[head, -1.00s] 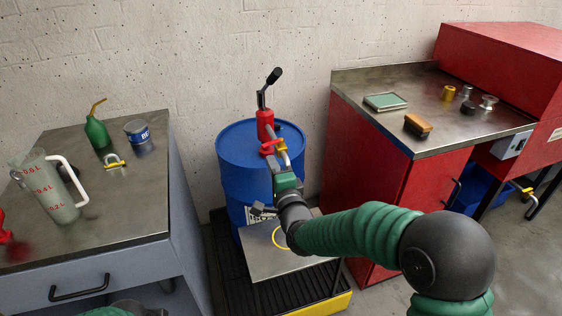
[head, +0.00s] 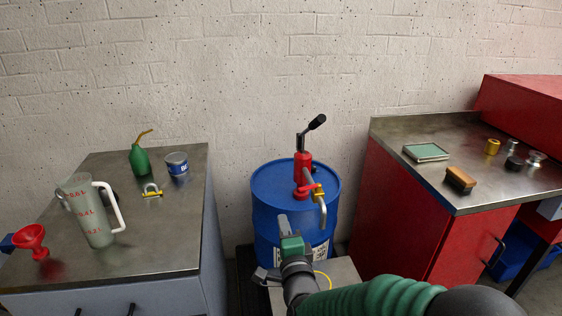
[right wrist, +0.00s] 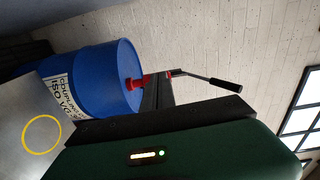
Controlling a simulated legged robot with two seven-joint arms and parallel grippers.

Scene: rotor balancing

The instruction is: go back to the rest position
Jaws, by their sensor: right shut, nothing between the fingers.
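My right gripper (head: 283,219) is shut and empty, in front of the blue drum (head: 268,215) and lower than the pump's spout. Its arm comes in from the lower right. The red hand pump (head: 303,172) stands upright on the drum, with a black-ended lever, a yellow-banded part and a downturned metal spout (head: 323,212). In the right wrist view my gripper's dark fingers (right wrist: 157,85) are together, pointing toward the pump (right wrist: 134,82); the drum (right wrist: 100,75) lies beyond. My left gripper is out of view.
The left bench (head: 150,240) holds a measuring jug (head: 88,215), red funnel (head: 31,240), green oil can (head: 140,160), blue tin (head: 177,163) and small shackle-like piece (head: 152,191). The right bench (head: 400,130) holds a brush (head: 460,180), green-topped tray (head: 426,152) and small metal parts. A plate with a yellow ring (head: 342,272) lies before the drum.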

